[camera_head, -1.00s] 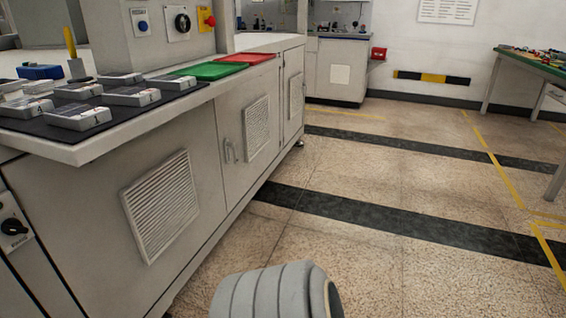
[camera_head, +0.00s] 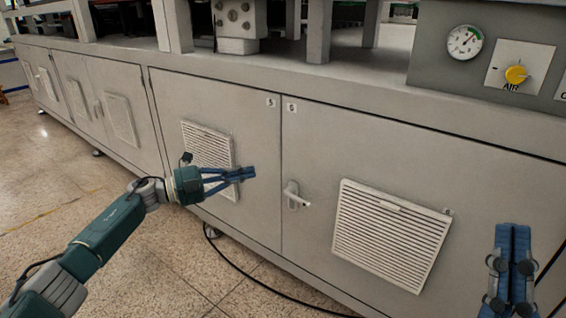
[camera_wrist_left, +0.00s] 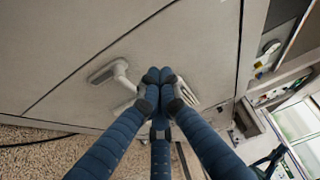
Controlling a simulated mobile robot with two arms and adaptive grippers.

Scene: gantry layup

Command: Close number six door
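The number six door (camera_head: 330,150) is a grey cabinet panel in the head view, with a "6" label (camera_head: 291,108) at its upper left. It looks flush with door five (camera_head: 215,100), with only a thin seam between them. Its handle (camera_head: 296,196) is beside that seam; a handle (camera_wrist_left: 112,73) also shows in the left wrist view. My left gripper (camera_head: 250,173) is in front of door five, left of the handle, with fingertips together and empty. In the left wrist view its tips (camera_wrist_left: 160,76) meet. My right gripper (camera_head: 512,230) is at lower right, fingers side by side, empty.
Door six has a louvred vent (camera_head: 392,232); door five has another (camera_head: 208,155). A panel with a gauge (camera_head: 464,42) and a yellow AIR knob (camera_head: 516,74) is at upper right. A black cable (camera_head: 265,284) lies on the floor. Open floor (camera_head: 130,260) is at left.

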